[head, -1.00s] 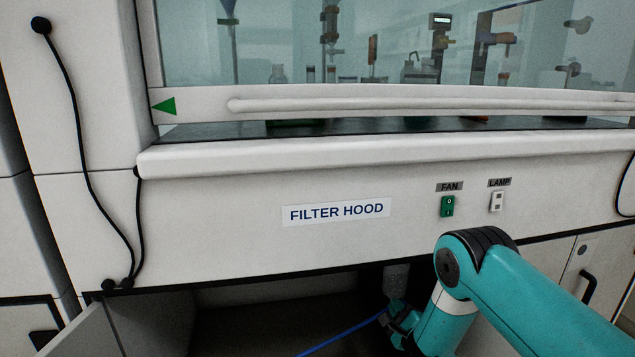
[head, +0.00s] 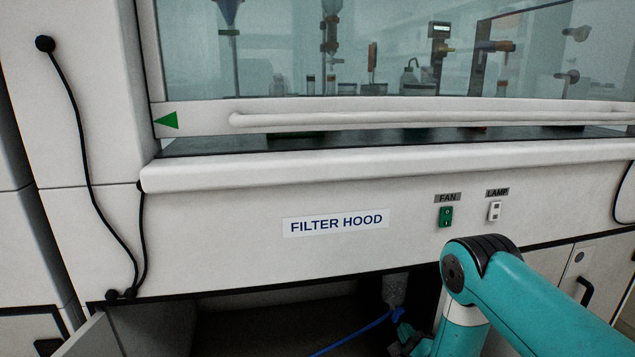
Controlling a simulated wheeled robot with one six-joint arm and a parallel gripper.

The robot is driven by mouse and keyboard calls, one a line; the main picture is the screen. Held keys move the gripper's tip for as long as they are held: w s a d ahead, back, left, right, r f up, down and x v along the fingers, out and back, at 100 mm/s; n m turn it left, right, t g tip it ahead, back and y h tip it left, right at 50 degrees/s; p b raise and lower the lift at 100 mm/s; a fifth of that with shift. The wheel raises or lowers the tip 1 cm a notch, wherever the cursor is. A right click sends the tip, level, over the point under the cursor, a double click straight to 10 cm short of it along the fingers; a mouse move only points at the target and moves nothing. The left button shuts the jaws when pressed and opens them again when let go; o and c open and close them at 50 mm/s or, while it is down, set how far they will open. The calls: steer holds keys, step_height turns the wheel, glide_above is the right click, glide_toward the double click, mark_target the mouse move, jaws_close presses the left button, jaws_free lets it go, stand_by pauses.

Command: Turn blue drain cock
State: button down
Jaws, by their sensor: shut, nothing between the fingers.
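A small blue part (head: 397,314), which looks like the drain cock, sits under a grey, cylindrical fitting (head: 395,289) in the open space below the filter hood. A blue tube (head: 352,334) runs from it down and to the left. The cock is small and dark here, so I cannot tell which way its handle points. My gripper (head: 404,337) is shut and empty, just below the blue part and partly cut off by the lower picture edge. I cannot tell whether it touches the cock.
The hood's front panel (head: 250,225) and the dark upper edge of the cupboard opening lie above my gripper. A grey cupboard door (head: 85,340) stands open at left. A closed door with a black handle (head: 586,290) is at right. The cupboard's interior is dark.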

mark_target(396, 322)
steer(key=f+b, duration=0.1)
steer(key=b, duration=0.3)
steer(key=w+f+h+b, duration=0.1)
steer(key=b, duration=0.3)
steer(key=w+f+m+b, duration=0.1)
steer(key=b, duration=0.3)
steer(key=shift+d+f+h, duration=0.2)
steer(key=shift+d+h, duration=0.05)
steer(key=shift+h, duration=0.05)
steer(key=b, duration=0.4)
steer(key=shift+a+f, duration=0.1)
steer(key=shift+f, duration=0.15)
steer(key=s+a+r+n+y+b, duration=0.1)
steer(key=s+a+y+b, duration=0.15)
steer(key=b, duration=1.25)
steer(key=d+p+x, duration=0.1)
steer(key=p+x, duration=0.4)
steer(key=p, duration=0.7)
steer(key=shift+w+a+r+h+p, duration=0.3)
steer(key=shift+w+h+p, duration=0.15)
steer(key=shift+w, duration=0.1)
steer(key=shift+f, duration=0.1)
